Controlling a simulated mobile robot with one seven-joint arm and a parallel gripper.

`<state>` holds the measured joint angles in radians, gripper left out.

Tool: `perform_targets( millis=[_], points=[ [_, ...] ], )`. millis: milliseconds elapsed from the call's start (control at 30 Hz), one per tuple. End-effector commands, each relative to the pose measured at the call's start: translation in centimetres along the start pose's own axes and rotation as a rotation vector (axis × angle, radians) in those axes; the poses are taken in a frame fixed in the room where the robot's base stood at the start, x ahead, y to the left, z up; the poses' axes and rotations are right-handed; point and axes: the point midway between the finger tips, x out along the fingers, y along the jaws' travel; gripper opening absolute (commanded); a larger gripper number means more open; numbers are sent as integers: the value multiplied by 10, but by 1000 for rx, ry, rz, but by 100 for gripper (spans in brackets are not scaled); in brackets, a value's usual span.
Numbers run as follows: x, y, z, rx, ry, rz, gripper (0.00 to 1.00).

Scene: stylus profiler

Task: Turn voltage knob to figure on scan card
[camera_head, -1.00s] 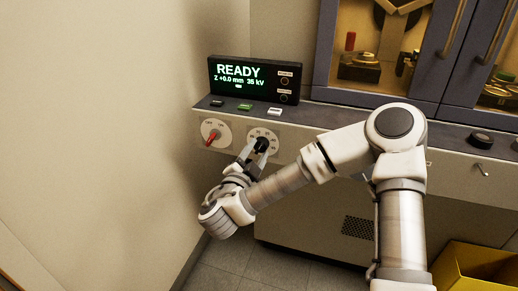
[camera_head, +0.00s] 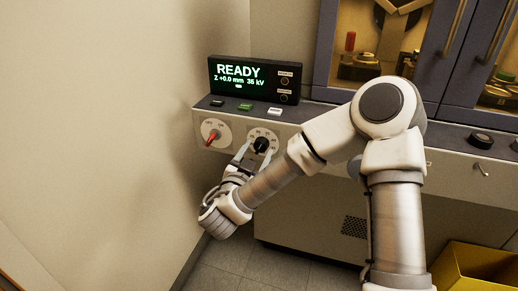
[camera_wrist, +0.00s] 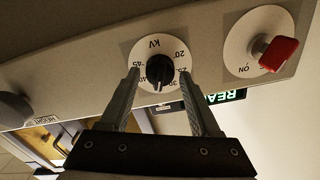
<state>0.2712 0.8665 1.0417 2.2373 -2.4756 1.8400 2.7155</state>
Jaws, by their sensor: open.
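The black voltage knob (camera_head: 261,144) sits on a white round kV dial (camera_head: 264,134) on the front panel. In the wrist view the knob (camera_wrist: 160,70) shows between my two fingertips, with the dial upside down and some figures partly hidden by the fingers. My gripper (camera_head: 250,154) is open, its fingers apart at the knob's two sides; whether they touch it I cannot tell. The display (camera_head: 240,78) reads READY and what looks like 35 kV. I cannot make out a scan card in these views.
A red switch (camera_head: 211,138) on its own white plate is left of the dial. Several small buttons (camera_head: 245,107) lie on the ledge above. A blue-framed glass cabinet (camera_head: 375,60) stands to the right, a yellow bin (camera_head: 475,270) below right, and a bare wall at left.

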Motion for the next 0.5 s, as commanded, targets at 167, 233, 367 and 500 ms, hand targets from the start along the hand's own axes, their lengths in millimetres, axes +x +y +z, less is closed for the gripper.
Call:
perform_targets(
  millis=[167,233,367,500],
  points=[
    [0,0,0,-69,-1,1,63],
    [0,1,0,-67,-1,1,63],
    [0,0,0,-74,0,1,63],
    [-1,-1,-2,-212,4,-3,63]
  ],
)
